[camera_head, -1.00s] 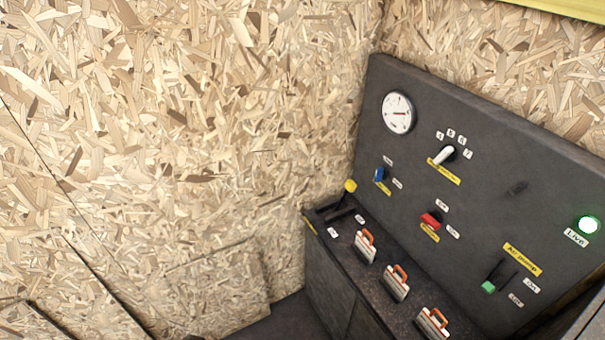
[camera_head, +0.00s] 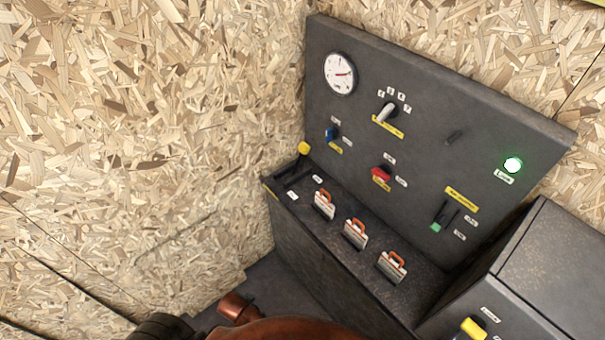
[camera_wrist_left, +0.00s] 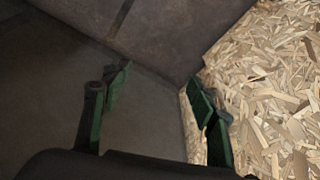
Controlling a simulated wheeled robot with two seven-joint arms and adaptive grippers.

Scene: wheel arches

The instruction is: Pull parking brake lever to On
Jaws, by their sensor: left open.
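A lever with a yellow knob (camera_head: 303,148) stands in a slot at the left end of the console top. Two small white labels lie beside the slot, too small to read. A second yellow-knobbed control (camera_head: 473,327) sits on the lower box at the bottom right, partly cut off. I cannot read which one is the parking brake. My left gripper (camera_wrist_left: 160,85) is open and empty in the left wrist view, its green-padded fingers apart. It faces dark surfaces and the chipboard wall, with no lever between the fingers. My right gripper is not in view.
The dark upright panel (camera_head: 450,90) carries a gauge (camera_head: 339,73), several switches and a lit green lamp (camera_head: 513,165). Chipboard walls (camera_head: 130,130) close in the left. My brown arm (camera_head: 300,329) crosses the bottom edge.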

